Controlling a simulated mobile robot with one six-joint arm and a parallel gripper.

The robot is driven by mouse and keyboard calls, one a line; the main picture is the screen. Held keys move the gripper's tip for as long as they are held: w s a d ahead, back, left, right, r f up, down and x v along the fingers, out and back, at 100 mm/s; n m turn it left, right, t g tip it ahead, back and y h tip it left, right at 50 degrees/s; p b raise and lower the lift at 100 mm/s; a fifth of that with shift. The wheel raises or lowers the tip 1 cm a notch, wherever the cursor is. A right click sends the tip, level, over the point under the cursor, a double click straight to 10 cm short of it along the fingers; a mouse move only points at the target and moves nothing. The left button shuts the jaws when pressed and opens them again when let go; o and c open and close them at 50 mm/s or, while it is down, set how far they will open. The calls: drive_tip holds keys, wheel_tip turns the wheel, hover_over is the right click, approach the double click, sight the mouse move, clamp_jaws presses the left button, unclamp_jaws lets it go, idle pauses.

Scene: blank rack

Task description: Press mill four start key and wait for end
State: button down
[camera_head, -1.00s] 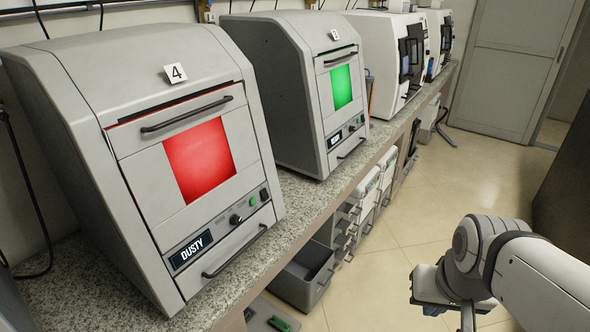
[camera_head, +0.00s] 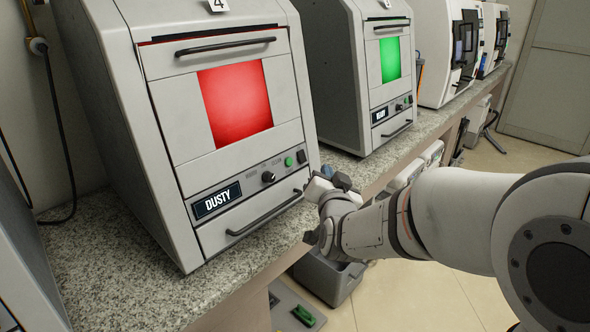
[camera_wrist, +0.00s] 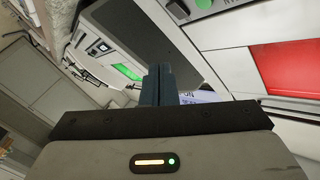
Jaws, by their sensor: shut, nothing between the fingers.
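Mill four (camera_head: 130,110) is a grey cabinet on the counter, with a "4" tag (camera_head: 217,5) on top. Its window (camera_head: 235,100) glows red and its display (camera_head: 216,201) reads "DUSTY". A round knob (camera_head: 268,177), a green key (camera_head: 288,161) and a dark key (camera_head: 301,157) sit on its front panel. My gripper (camera_head: 327,171) is shut and empty, just right of these keys and apart from them in the head view. In the wrist view its closed fingers (camera_wrist: 157,85) point up the picture; the green key (camera_wrist: 203,4) and dark key (camera_wrist: 178,10) show at the top edge.
A second mill (camera_head: 345,80) with a green window stands to the right, and white machines (camera_head: 445,55) beyond it. Handles (camera_head: 265,213) stick out from mill four's front. An open grey bin (camera_head: 330,275) is below the counter (camera_head: 130,285).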

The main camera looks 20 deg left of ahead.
sight(289, 162)
drive_tip(key=shift+r, duration=0.1)
drive_tip(key=shift+a, duration=0.15)
drive_tip(key=shift+w+a+f+p, duration=0.2)
drive_tip(key=shift+w+a+f, duration=0.25)
drive_tip(key=shift+a, duration=0.85)
drive_tip(key=shift+w+a+f+p, duration=0.2)
drive_tip(key=shift+w+a, duration=0.45)
drive_tip(key=shift+a, duration=0.6)
drive_tip(key=shift+w+a+f+p, duration=0.2)
drive_tip(key=shift+w+a+f, duration=0.25)
drive_tip(key=shift+a, duration=0.85)
drive_tip(key=shift+w+a, duration=0.1)
drive_tip(key=shift+w+a+b, duration=0.15)
drive_tip(key=shift+a+b, duration=0.1)
drive_tip(key=shift+b, duration=0.05)
